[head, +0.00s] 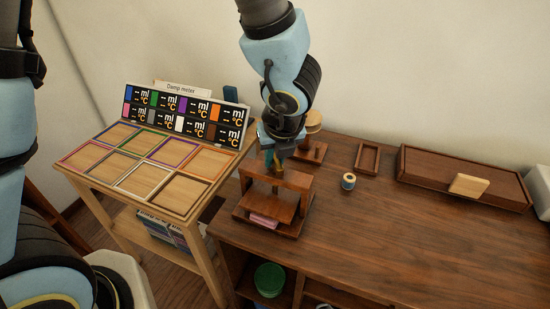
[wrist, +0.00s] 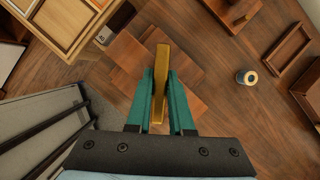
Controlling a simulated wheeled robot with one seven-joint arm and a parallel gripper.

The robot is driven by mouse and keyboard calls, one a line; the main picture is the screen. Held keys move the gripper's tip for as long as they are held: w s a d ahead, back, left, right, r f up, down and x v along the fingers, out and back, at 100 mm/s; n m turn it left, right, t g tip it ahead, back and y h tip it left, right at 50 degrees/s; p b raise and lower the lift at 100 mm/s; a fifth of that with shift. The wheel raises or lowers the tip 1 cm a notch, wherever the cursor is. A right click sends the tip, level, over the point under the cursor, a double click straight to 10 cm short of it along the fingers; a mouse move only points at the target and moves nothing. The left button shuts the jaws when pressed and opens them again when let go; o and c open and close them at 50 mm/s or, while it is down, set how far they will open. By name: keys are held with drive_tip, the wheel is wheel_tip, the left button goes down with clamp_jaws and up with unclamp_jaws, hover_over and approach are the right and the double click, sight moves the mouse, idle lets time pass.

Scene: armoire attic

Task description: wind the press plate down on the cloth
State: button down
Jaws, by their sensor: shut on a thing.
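The wooden press (head: 284,186) stands at the left end of the dark wooden table, with an upright frame and a base board. A pink folded cloth (head: 264,220) shows on the base, under the press plate (head: 268,206); any gap between plate and cloth is too small to tell. My gripper (head: 275,163) is above the press, pointing down. In the wrist view its teal fingers (wrist: 161,100) are shut on a brass-coloured handle bar (wrist: 162,75) at the top of the press. The cloth is hidden in the wrist view.
A spool (head: 348,182) and an empty tray (head: 367,158) lie right of the press. A long wooden box (head: 464,178) is farther right. A small wooden stand (head: 311,150) is behind the press. The damp meter table (head: 117,198) adjoins on the left. The table's front right is clear.

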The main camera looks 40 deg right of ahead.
idle(0.3)
drive_tip(key=c, duration=0.8)
unclamp_jaws()
drive_tip(key=p+v, duration=0.3)
drive_tip(key=v, duration=0.7)
drive_tip(key=shift+s+r, duration=0.1)
drive_tip(key=shift+r, duration=0.3)
